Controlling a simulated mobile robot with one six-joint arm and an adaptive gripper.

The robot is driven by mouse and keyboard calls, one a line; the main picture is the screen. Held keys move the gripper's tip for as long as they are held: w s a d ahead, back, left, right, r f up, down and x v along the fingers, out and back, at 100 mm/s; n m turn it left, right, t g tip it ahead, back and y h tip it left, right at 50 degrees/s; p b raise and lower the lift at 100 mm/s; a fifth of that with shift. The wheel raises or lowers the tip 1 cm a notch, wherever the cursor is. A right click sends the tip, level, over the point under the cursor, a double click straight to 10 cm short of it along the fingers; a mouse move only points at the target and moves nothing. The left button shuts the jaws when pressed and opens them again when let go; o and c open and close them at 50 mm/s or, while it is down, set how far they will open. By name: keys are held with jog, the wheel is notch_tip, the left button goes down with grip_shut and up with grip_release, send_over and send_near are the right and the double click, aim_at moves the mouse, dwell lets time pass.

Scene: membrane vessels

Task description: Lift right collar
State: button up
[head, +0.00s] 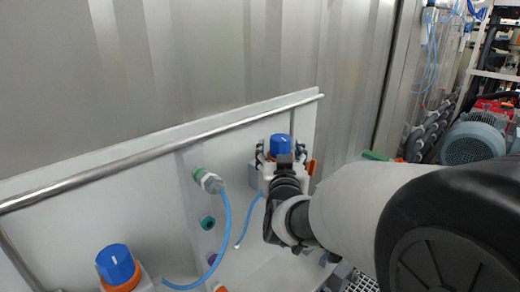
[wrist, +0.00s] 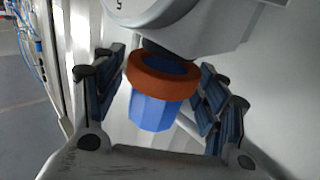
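The right collar (wrist: 165,78) is an orange ring around a blue knob (wrist: 152,110) in the wrist view. In the head view the same blue knob (head: 280,144) stands on the right unit, and its collar is mostly hidden by my gripper. My gripper (wrist: 160,92) is open, with one dark padded finger on each side of the collar and knob. Gaps show between the pads and the ring in the wrist view. The left unit has a similar blue knob (head: 115,262) with an orange collar (head: 124,282) beneath it.
A steel rail (head: 150,152) runs along the white panel behind the units. A green-and-metal fitting (head: 207,180) with a blue hose (head: 226,225) lies between the two units. A grey motor (head: 472,143) stands at far right.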

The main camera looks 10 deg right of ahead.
jog(key=shift+o, duration=0.3)
jog(key=shift+f, duration=0.1)
jog(key=s+a, duration=0.1)
jog(key=s, duration=0.6)
jog(key=shift+s, duration=0.2)
jog(key=shift+a, duration=0.1)
jog(key=s+f+g+y, duration=0.1)
jog(key=s+f+g, duration=0.3)
jog(key=s, duration=0.5)
jog(key=s+d+f+n+g+y, duration=0.1)
jog(key=s+f+g, duration=0.3)
jog(key=s, duration=0.6)
jog(key=s+f+g, duration=0.3)
jog(key=s+g, duration=0.2)
jog(key=s, duration=0.5)
jog(key=shift+d+f+n+y, duration=0.15)
jog(key=shift+f+n+y, duration=0.25)
jog(key=shift+c, duration=0.3)
